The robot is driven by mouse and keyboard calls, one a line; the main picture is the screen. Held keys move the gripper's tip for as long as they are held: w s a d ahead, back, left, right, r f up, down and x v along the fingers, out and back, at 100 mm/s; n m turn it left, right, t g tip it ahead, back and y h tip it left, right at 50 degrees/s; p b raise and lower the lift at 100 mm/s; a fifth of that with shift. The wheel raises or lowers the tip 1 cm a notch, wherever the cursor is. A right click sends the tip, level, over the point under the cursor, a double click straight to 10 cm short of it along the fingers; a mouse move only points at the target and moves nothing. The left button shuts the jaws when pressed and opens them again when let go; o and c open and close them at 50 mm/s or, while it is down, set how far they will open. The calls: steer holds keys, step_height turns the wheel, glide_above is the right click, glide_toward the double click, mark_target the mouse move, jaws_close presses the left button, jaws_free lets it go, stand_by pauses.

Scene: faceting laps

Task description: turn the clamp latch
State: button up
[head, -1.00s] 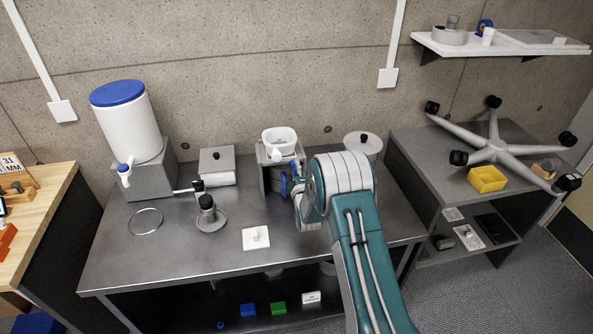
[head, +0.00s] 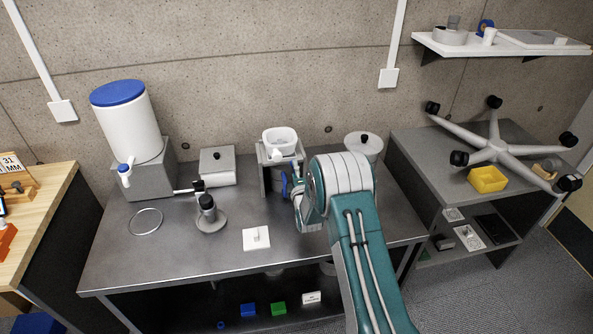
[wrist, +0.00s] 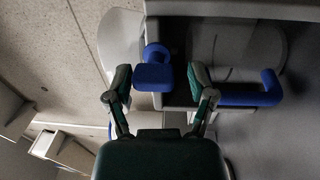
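In the wrist view a blue block-shaped piece with a round end (wrist: 154,74), which looks like the clamp latch, sits on a grey housing. My gripper (wrist: 160,80) is open, with one finger on each side of this piece and a visible gap on both sides. A second blue part, an L-shaped handle (wrist: 250,97), lies to the right of the right finger. In the head view the grey stand (head: 264,178) with a white bowl (head: 280,141) on top is on the bench, and my arm hides much of its front. A blue part (head: 284,184) shows there beside my gripper.
The steel bench (head: 160,255) also holds a blue-lidded water tank (head: 128,125), a grey box (head: 217,166), a dark-knobbed post (head: 209,212), a white switch plate (head: 256,239) and a round lidded pot (head: 363,146). The bench front left is mostly clear.

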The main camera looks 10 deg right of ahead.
steer(key=shift+r, duration=0.15)
steer(key=shift+s, duration=0.1)
steer(key=s+f, duration=0.1)
steer(key=s, duration=1)
steer(key=shift+s, duration=0.35)
